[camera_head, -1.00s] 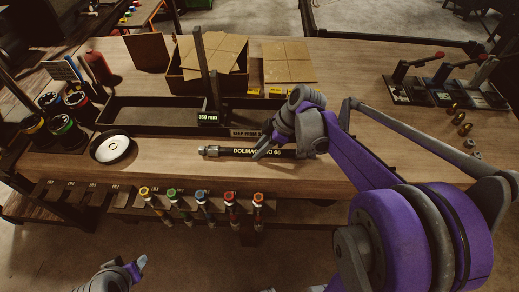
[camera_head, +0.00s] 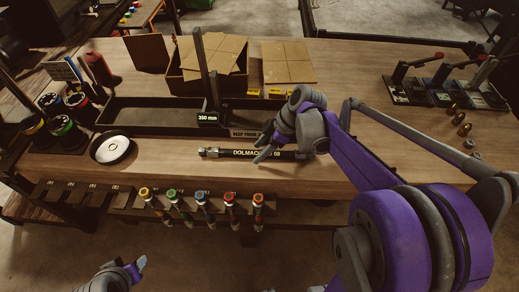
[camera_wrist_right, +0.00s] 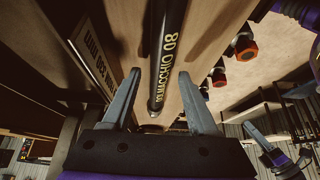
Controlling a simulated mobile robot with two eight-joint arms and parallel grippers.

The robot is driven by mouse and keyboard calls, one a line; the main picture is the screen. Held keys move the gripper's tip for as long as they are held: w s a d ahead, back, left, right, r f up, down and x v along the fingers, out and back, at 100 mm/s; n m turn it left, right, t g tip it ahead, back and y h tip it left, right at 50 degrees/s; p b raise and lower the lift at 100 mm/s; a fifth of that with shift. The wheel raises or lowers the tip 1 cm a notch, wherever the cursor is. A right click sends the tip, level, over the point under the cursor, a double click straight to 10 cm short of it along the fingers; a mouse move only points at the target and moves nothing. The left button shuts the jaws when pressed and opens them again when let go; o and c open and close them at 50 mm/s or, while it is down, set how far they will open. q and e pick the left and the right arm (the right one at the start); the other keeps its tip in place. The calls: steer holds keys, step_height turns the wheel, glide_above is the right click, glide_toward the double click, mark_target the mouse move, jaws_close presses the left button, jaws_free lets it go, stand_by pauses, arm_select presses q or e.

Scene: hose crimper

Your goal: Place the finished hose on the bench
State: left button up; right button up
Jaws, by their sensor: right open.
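The black hose (camera_head: 228,153) with light lettering and a metal end fitting lies flat along the front part of the wooden bench (camera_head: 330,180). My right gripper (camera_head: 264,146) is at the hose's right half, and its arm hides part of it. In the right wrist view my right gripper (camera_wrist_right: 161,85) is open, with one finger on each side of the hose (camera_wrist_right: 170,45) and a gap on both sides. My left gripper (camera_head: 137,267) is low at the left, in front of the bench, away from the hose; its opening is unclear.
A white round dish (camera_head: 111,149) stands left of the hose. A black tray (camera_head: 150,112) with a 350 mm sign lies behind it. Several colour-banded tools (camera_head: 202,200) hang at the front edge. Lever devices (camera_head: 440,85) and brass fittings (camera_head: 459,118) are at right.

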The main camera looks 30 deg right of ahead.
steer(key=v, duration=1.1)
steer(key=s+a+f+m+t+h, duration=0.1)
steer(key=s+a+f+m, duration=0.2)
steer(key=a+m, duration=0.1)
steer(key=s+a+f+m+t+h, duration=0.1)
steer(key=s+a+f+m+h, duration=0.1)
steer(key=s+a+f+m, duration=0.1)
steer(key=s+a+f+m+h, duration=0.2)
steer(key=s+a+f+m, duration=0.2)
steer(key=a, duration=0.1)
steer(key=shift+s+m+t+p, duration=0.3)
steer(key=shift+s+m+t, duration=0.1)
